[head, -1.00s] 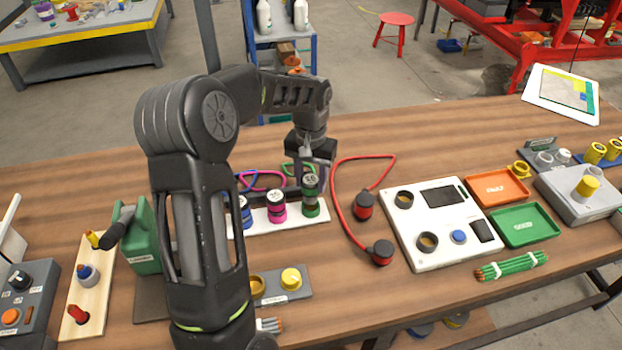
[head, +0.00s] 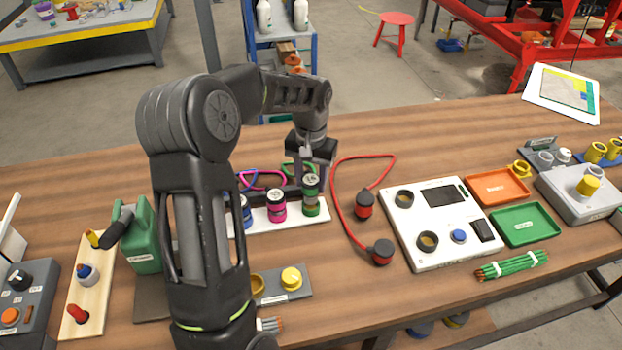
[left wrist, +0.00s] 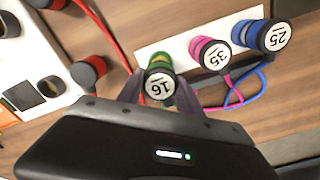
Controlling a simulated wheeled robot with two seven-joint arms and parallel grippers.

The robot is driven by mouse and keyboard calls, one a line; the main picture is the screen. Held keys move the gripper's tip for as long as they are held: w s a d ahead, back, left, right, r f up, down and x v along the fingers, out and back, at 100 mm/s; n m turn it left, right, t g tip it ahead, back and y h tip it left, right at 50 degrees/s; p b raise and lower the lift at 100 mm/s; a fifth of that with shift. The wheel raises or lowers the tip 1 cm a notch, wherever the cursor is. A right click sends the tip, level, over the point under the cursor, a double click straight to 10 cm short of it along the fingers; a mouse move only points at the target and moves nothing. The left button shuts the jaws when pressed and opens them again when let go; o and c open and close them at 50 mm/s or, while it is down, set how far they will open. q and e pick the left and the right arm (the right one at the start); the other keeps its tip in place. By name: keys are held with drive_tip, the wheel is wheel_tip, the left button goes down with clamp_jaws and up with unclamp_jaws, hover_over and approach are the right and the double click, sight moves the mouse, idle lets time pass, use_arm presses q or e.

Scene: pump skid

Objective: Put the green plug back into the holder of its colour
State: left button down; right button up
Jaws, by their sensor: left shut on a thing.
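The green plug (head: 311,190) has a dark body with a round white cap that reads 16. It stands upright at the green holder at the right end of the white rack (head: 254,221); I cannot tell whether it is fully seated. My left gripper (head: 304,180) reaches it from behind and is shut on it. In the left wrist view the green plug (left wrist: 160,86) sits between the fingers, with green showing beyond its cap. The pink plug (head: 276,205) and the blue plug (head: 246,212) stand beside it in the rack. My right gripper is not in view.
Two red plugs on a red cable (head: 338,205) lie right of the rack. A white panel (head: 440,228), an orange tray (head: 497,187) and a green tray (head: 525,225) are further right. A green can (head: 142,240) stands left of my arm.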

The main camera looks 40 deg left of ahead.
use_arm(q)
drive_tip(key=shift+f+b, duration=1.1)
drive_tip(key=shift+f, duration=0.55)
drive_tip(key=c, duration=0.7)
unclamp_jaws()
drive_tip(key=shift+r, duration=0.2)
wheel_tip(320, 180, up, 8)
drive_tip(key=shift+f+b, duration=0.25)
drive_tip(key=shift+b, duration=0.1)
